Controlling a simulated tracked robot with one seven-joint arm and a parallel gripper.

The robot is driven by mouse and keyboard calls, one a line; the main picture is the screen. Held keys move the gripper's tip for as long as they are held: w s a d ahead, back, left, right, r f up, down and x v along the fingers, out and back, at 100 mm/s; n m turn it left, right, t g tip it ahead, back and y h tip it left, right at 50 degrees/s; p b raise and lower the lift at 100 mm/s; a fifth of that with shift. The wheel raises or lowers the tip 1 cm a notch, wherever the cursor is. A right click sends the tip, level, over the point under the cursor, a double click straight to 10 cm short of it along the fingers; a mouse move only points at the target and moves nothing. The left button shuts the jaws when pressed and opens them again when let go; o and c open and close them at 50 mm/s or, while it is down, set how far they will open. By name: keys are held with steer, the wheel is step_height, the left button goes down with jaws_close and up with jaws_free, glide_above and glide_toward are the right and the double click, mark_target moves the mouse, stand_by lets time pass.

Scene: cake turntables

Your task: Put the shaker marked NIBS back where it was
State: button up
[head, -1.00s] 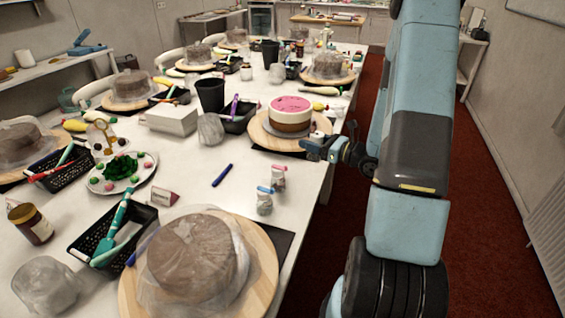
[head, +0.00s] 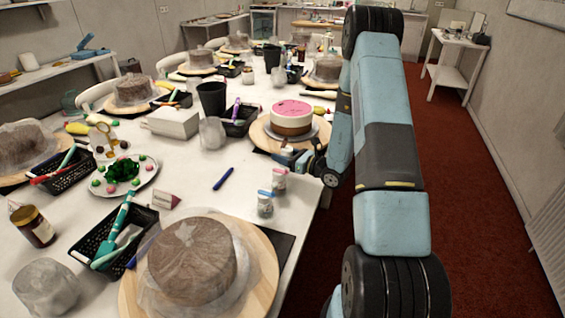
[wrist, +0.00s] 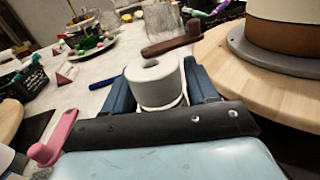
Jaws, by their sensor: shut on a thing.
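My gripper (head: 293,157) is shut on a white, round-topped shaker (wrist: 155,83) with a brown tab, held between the two blue fingers in the wrist view. No marking on it can be read from here. In the head view it is mostly hidden by the gripper, just in front of the pink-topped cake's board. Two other shakers stand on the table below and left of my gripper, one with a pink tab (head: 279,180) and one with a blue tab (head: 265,203). A pink tab (wrist: 54,140) also shows at the lower left of the wrist view.
The pink-topped cake (head: 292,117) stands on a round wooden board (head: 262,136) close to my gripper. A wrapped cake (head: 192,262) stands in front. A blue pen (head: 222,179) and a small folded card (head: 166,199) lie left of the shakers. Some white tabletop between them is bare.

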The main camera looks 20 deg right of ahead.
step_height(320, 180, down, 3)
steer(key=shift+f, duration=0.15)
steer(key=o, duration=1.3)
